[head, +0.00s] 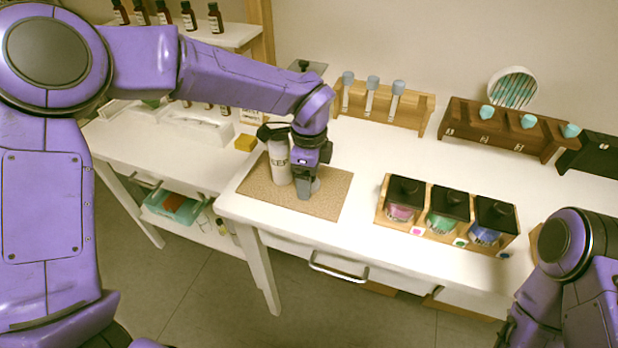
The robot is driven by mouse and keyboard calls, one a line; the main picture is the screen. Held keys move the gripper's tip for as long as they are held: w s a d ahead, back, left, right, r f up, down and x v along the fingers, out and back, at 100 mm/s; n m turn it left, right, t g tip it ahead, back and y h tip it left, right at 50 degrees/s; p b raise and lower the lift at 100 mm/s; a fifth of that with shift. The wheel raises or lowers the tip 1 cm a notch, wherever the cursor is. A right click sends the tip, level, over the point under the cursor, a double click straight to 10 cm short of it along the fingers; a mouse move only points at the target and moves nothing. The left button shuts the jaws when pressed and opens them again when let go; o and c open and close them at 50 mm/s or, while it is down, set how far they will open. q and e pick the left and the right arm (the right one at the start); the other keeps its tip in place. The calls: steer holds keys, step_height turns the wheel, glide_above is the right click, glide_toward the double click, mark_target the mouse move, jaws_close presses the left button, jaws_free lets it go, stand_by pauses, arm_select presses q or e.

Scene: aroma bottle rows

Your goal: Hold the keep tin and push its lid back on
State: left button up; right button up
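The keep tin (278,163) is a white cylinder with dark lettering, partly covered by my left gripper. It stands upright on a tan mat (330,200). A dark lid (268,132) shows at the tin's top and looks tilted; I cannot tell how it is seated. My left gripper (305,190) points down just right of the tin, close to the mat. A small grey shape shows by its fingertips; whether the fingers are apart or hold something is unclear. My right arm is at the lower right edge, and its fingertips do not show.
A wooden holder (381,218) with three black-topped jars stands right of the mat. Racks with pale blue-topped tools (372,103) and a dark wooden rack (495,131) line the back. A yellow block (245,143) lies left. White table is clear between mat and racks.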

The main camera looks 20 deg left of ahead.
mark_target(279, 151)
arm_select(q)
steer(key=c, duration=0.9)
step_height(279, 151, up, 10)
steer(key=shift+b, duration=0.7)
